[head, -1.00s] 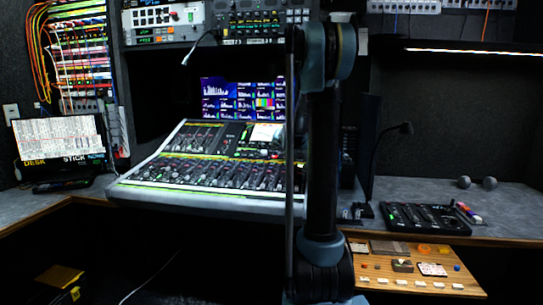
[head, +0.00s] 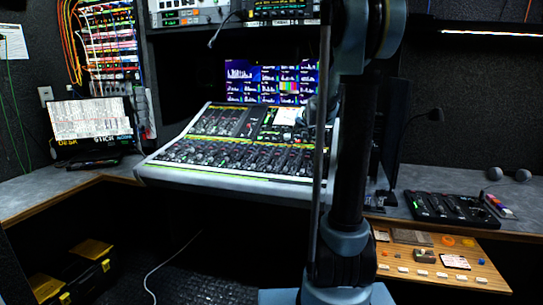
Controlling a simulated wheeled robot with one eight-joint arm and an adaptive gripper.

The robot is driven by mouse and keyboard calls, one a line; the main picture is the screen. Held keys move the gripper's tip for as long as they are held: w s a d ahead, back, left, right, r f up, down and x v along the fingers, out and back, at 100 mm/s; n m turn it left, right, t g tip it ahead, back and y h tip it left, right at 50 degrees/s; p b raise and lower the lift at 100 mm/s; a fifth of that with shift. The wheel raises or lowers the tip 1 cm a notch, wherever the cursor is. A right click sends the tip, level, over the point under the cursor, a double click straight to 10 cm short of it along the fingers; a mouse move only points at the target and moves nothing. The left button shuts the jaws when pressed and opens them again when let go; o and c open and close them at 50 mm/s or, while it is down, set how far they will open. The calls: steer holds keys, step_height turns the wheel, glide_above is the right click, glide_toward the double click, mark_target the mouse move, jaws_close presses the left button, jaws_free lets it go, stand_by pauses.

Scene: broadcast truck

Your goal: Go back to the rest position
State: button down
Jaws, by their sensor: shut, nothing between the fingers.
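My arm rises in front of me at right of centre in the head view, with a thick dark link standing upright between blue-grey joints. A small blue-grey part of it shows beside the right end of the mixing console (head: 235,150). My gripper's fingers cannot be made out in the head view. No object is seen held.
A control panel (head: 450,208) lies on the right desk, above a wooden board (head: 435,265) with small parts. Black-and-yellow cases (head: 80,270) and a pale cable (head: 150,270) are on the floor.

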steer(key=s+a+f+g, duration=0.1)
steer(key=s+f, duration=0.1)
steer(key=s, duration=0.6)
steer(key=s+f+n+g, duration=0.1)
steer(key=s+f+g, duration=0.1)
steer(key=s, duration=0.6)
steer(key=s+a+f+n+g, duration=0.1)
steer(key=s+f, duration=0.2)
steer(key=s, duration=0.6)
steer(key=shift+s+a+f+g, duration=0.1)
steer(key=shift+a+f+g, duration=0.2)
steer(key=shift+g, duration=0.1)
steer(key=s+d+f+g, duration=0.1)
steer(key=s+f, duration=0.3)
steer(key=s, duration=0.5)
steer(key=s+d+f+n+g+h, duration=0.1)
steer(key=s+f+g, duration=0.1)
steer(key=s+f, duration=0.3)
steer(key=s+d+f+g+h, duration=0.1)
steer(key=s+f, duration=0.3)
steer(key=s, duration=0.8)
steer(key=shift+s+f+n+g, duration=0.3)
steer(key=shift+f+n+g, duration=0.1)
steer(key=shift+g, duration=0.2)
steer(key=shift+w+f, duration=0.2)
steer(key=shift+w, duration=0.3)
